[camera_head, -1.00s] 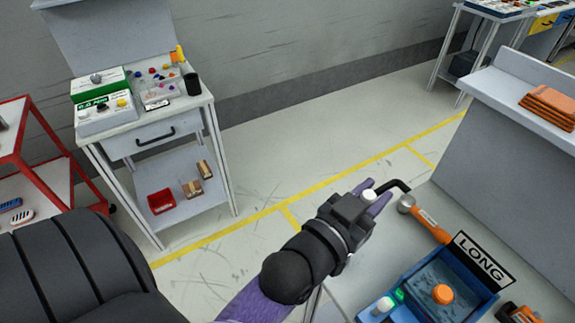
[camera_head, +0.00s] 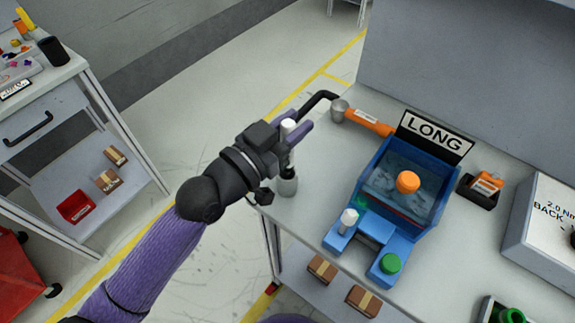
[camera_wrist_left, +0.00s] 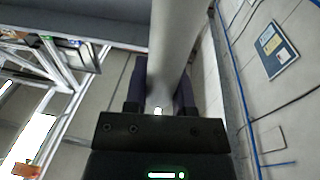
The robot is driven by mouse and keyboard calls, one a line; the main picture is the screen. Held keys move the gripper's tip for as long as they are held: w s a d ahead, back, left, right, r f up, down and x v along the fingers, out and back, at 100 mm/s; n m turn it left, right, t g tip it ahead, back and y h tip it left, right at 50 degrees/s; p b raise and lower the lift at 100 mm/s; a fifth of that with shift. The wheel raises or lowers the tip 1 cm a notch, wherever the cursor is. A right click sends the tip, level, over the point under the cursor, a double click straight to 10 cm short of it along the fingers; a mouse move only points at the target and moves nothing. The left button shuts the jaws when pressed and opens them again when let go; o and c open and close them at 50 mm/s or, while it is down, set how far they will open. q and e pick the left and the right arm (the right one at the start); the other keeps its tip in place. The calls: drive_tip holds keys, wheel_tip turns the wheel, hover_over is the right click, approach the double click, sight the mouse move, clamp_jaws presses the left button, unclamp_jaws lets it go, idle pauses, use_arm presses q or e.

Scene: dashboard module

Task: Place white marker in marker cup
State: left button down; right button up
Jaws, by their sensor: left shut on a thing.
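My left gripper (camera_head: 296,130) is shut on the white marker (camera_head: 288,126), whose white end sticks up between the fingers. In the left wrist view a thick pale cylinder, the marker (camera_wrist_left: 175,50), runs between the fingers. A grey-white cylinder (camera_head: 287,185) shows just below the gripper near the table corner; I cannot tell whether it is the marker's lower part. A black cup (camera_head: 53,50), which looks like the marker cup, stands on the left bench, well apart from the gripper. My right gripper is not in view.
The left bench (camera_head: 70,72) also holds small coloured parts. Open floor lies between bench and table.

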use_arm(q)
wheel_tip(320, 180, down, 5)
drive_tip(key=shift+f+b, duration=0.15)
drive_tip(key=shift+b, duration=1.1)
drive_tip(key=shift+c, duration=2.2)
unclamp_jaws()
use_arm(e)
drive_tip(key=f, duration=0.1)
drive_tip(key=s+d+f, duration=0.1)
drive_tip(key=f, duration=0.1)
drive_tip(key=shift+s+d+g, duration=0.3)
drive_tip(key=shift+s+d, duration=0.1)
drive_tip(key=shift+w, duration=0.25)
